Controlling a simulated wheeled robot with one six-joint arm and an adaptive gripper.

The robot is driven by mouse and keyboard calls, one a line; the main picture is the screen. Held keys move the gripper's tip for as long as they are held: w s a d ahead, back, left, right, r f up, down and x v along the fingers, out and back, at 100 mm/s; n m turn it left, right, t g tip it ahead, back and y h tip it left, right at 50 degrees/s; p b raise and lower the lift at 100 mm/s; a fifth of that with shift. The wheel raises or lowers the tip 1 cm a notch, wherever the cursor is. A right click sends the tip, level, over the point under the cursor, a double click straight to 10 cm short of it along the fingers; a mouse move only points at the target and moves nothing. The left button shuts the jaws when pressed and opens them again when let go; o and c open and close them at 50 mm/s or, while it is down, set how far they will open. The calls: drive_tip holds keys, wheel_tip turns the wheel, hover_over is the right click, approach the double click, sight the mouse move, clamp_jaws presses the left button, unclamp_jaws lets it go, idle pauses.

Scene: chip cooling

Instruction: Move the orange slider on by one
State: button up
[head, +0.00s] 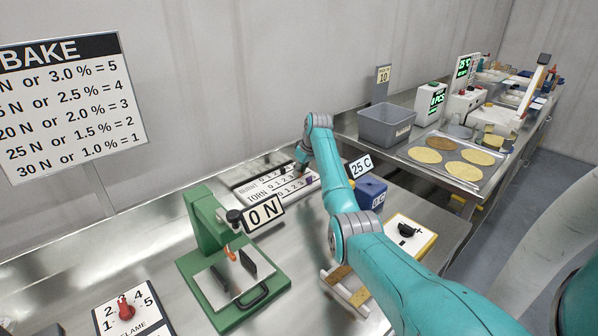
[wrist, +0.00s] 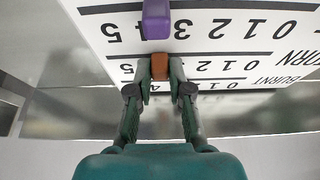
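The orange slider (wrist: 160,67) sits on the white score board (wrist: 100,30), in the row labelled TORN, with the 5 to its left and the lower digits to its right. The digits right beside it are hidden by my fingers. My gripper (wrist: 160,72) has one finger on each side of the slider, close against it. In the head view my gripper (head: 302,156) reaches down at the far edge of the board (head: 262,188). The orange slider cannot be made out there.
A purple slider (wrist: 156,18) stands in the neighbouring row, close to my fingertips. The BURNT row lies on the other side. A green press (head: 205,222) with a 0 N sign and a blue box (head: 370,193) flank the board on the steel bench.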

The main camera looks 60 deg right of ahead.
drive_tip(key=o, duration=0.3)
drive_tip(key=shift+r, duration=0.1)
drive_tip(key=v, duration=1.1)
drive_tip(key=shift+s+r, duration=0.3)
drive_tip(key=shift+r, duration=0.05)
drive_tip(key=shift+a, duration=0.1)
